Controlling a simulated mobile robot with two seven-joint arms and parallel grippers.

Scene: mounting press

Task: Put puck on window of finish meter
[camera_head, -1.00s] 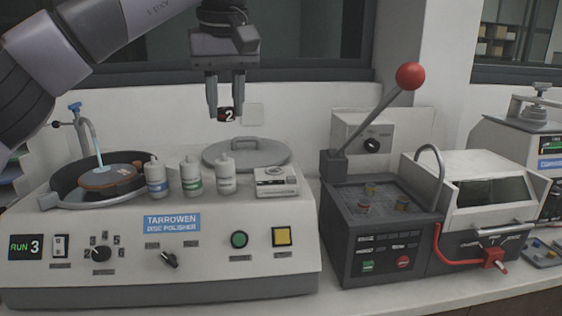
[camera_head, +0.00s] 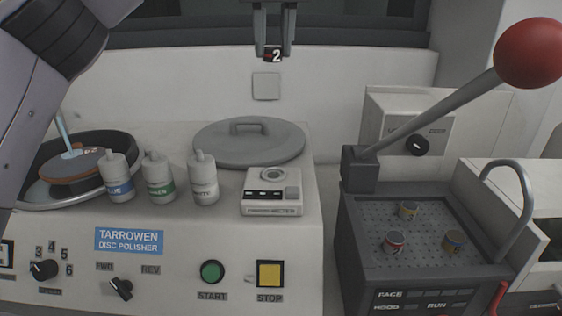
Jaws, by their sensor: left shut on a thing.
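The puck (camera_head: 273,56), small and black with a white "2" on its side, is clamped between the fingertips of my left gripper (camera_head: 273,47) at the top of the head view. The finish meter (camera_head: 271,192) is a small white box on the right end of the disc polisher's top. My right gripper is not in view.
Three white bottles (camera_head: 203,179) stand left of the meter. A grey lid (camera_head: 249,146) with a handle lies behind it. The polisher bowl (camera_head: 45,190) is at left. A dark press (camera_head: 420,230) with a red-knobbed lever (camera_head: 430,113) and several small pucks stands at right.

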